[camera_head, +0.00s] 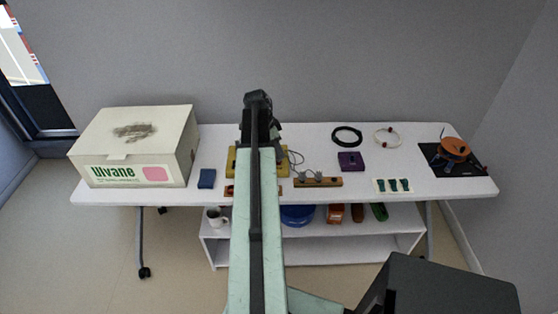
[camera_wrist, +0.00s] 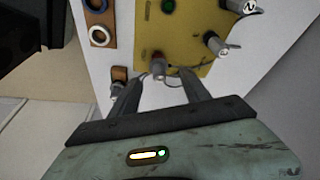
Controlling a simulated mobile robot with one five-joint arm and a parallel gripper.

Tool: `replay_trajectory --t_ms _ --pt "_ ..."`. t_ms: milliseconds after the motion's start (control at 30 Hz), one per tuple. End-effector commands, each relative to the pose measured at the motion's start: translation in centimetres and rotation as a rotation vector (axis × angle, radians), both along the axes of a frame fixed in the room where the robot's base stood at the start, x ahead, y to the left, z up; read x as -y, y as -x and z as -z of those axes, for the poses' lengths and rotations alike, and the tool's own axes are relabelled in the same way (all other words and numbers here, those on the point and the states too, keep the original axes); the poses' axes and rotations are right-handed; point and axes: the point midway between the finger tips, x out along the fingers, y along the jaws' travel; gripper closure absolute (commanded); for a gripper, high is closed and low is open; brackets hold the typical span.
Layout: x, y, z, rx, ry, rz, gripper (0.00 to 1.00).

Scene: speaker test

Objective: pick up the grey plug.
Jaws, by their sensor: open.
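In the head view, grey plugs (camera_head: 303,175) stand on a wooden block (camera_head: 330,182) on the white table, with grey cables looping behind. In the wrist view, a small grey piece, likely one of these plugs (camera_wrist: 116,89), shows on a brown block (camera_wrist: 119,73) just left of my left finger, partly hidden by it. My gripper (camera_wrist: 163,86) is open, its fingers apart above the table. A red-and-grey terminal (camera_wrist: 158,62) on a yellow board (camera_wrist: 180,35) shows beyond the gap between the fingers, with a thin grey cable. In the head view my arm hides the gripper.
The white table (camera_head: 225,140) carries a large box (camera_head: 135,145), a blue block (camera_head: 206,178), a purple block (camera_head: 350,161), a black cable coil (camera_head: 346,136) and an orange reel (camera_head: 454,147) on a black mat. A ringed strip (camera_wrist: 100,35) lies near the front edge. A shelf stands below.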

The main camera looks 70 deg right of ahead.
Motion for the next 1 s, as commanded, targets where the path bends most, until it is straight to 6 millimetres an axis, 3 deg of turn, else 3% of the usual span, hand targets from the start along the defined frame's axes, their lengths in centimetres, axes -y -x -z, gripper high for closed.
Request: replay_trajectory --t_ms 33,133,400,433,600,633,1000 --pt "0.2 0.1 1.8 0.0 0.0 0.001 0.45" --pt "0.5 0.5 3.5 0.0 0.0 0.001 0.45" --pt "0.7 0.7 3.5 0.0 0.0 0.0 0.45" --pt "0.7 0.7 3.5 0.0 0.0 0.0 0.48" --pt "0.7 0.7 3.4 0.0 0.0 0.0 0.95" --pt "0.7 0.7 3.4 0.0 0.0 0.0 1.0" --pt "0.7 0.7 2.9 0.0 0.0 -0.001 1.0"
